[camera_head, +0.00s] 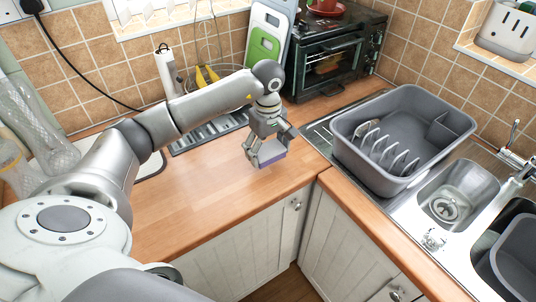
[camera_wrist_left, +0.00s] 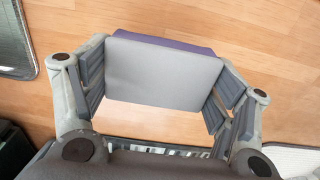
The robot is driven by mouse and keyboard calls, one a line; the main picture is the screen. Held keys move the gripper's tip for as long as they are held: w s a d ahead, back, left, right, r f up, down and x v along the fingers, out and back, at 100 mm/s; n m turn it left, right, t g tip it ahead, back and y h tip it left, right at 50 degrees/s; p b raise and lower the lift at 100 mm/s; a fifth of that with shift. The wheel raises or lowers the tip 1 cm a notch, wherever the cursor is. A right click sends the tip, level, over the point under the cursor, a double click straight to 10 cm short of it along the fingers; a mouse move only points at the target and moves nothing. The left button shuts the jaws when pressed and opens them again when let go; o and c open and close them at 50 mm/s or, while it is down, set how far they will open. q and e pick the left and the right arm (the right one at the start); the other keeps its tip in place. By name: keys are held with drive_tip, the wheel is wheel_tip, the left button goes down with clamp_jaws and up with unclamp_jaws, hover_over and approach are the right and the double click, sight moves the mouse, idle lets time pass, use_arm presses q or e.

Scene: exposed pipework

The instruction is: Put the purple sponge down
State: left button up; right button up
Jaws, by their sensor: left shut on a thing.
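The purple sponge (camera_head: 270,159) is in my left gripper (camera_head: 267,150), low over the wooden counter (camera_head: 190,205) near its front edge. In the left wrist view the sponge (camera_wrist_left: 165,72) shows a grey face with a purple layer along its far edge. The fingers of my left gripper (camera_wrist_left: 160,88) are on the two sides of the sponge, shut on it. I cannot tell whether the sponge touches the counter. My right gripper is not in view.
A grey dish rack (camera_head: 400,135) stands by the sink (camera_head: 455,190) at the right. A toaster oven (camera_head: 335,55) and cutting boards (camera_head: 268,35) stand at the back. Bare counter lies left of the sponge.

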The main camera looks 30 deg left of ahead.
sight(268, 157)
use_arm(q)
drive_tip(key=shift+w+a+f, duration=0.1)
drive_tip(key=shift+w+f, duration=0.05)
drive_tip(key=shift+f, duration=0.15)
wheel_tip(268, 157, down, 2)
drive_tip(key=shift+f+p, duration=0.1)
drive_tip(key=shift+p, duration=0.85)
drive_tip(key=shift+f, duration=0.3)
drive_tip(key=shift+f, duration=0.15)
drive_tip(key=shift+f+b, duration=0.15)
drive_tip(key=shift+b, duration=0.2)
drive_tip(key=o, duration=0.9)
